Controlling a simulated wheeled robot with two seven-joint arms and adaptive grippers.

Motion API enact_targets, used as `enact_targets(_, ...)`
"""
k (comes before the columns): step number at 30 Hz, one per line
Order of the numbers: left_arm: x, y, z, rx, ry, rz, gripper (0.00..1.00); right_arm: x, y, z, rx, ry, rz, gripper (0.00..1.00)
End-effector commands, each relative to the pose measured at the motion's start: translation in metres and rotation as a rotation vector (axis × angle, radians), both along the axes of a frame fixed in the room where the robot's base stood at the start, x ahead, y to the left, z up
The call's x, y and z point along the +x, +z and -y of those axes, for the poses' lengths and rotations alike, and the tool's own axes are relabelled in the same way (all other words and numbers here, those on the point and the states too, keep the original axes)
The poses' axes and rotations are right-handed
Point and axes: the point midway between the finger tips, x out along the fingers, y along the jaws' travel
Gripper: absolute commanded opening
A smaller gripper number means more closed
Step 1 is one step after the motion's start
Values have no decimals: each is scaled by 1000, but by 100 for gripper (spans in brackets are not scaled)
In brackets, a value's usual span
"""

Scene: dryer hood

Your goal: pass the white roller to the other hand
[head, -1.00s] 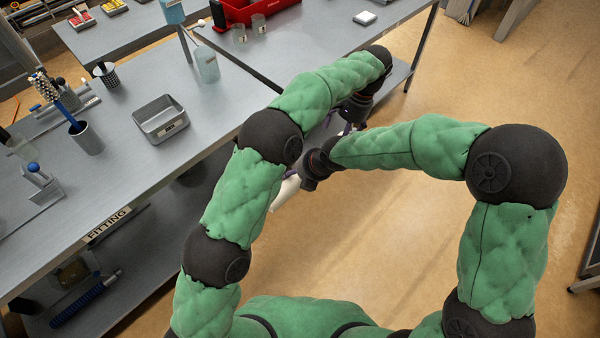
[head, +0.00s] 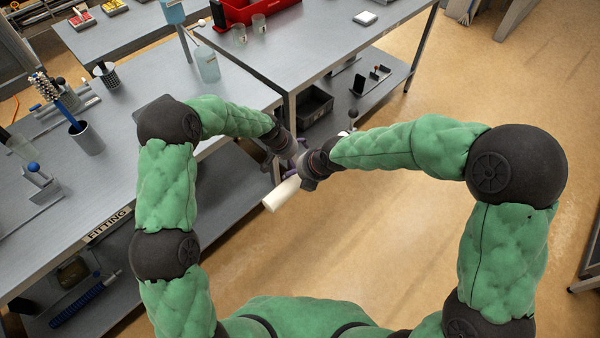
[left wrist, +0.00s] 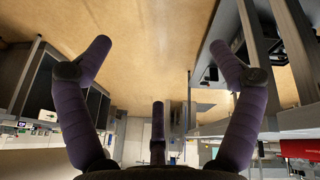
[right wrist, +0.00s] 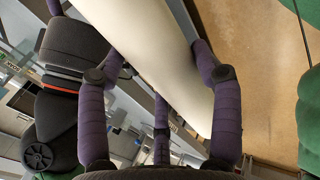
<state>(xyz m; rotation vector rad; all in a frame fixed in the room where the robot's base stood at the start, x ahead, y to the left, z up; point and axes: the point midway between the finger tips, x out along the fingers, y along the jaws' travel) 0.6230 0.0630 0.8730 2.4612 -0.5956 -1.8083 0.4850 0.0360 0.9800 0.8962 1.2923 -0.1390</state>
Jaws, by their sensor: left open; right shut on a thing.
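The white roller (head: 281,194) is a smooth pale cylinder held over the floor in the middle of the head view. My right gripper (head: 293,174) is shut on it.
A grey workbench (head: 115,160) stands at the left, with a dark cup (head: 86,138) on it.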

Motion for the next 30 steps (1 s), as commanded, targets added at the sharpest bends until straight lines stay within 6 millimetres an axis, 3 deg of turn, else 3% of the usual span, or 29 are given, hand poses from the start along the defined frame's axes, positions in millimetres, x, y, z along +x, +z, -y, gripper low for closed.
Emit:
enact_targets(1,-16,-20,-7,-8,29,-23,92,1,2,0,2,0,4,7)
enact_targets(6,-69,-71,-24,-36,133,-74,92,1,2,0,2,0,4,7)
enact_targets(15,-183,-132,-51,-67,334,-166,92,1,2,0,2,0,4,7)
enact_targets(20,-248,-146,-61,-72,437,-216,92,1,2,0,2,0,4,7)
enact_targets(24,-293,-147,-50,-75,433,-284,92,1,2,0,2,0,4,7)
enact_targets(30,-329,-144,-38,-77,402,-353,92,1,2,0,2,0,4,7)
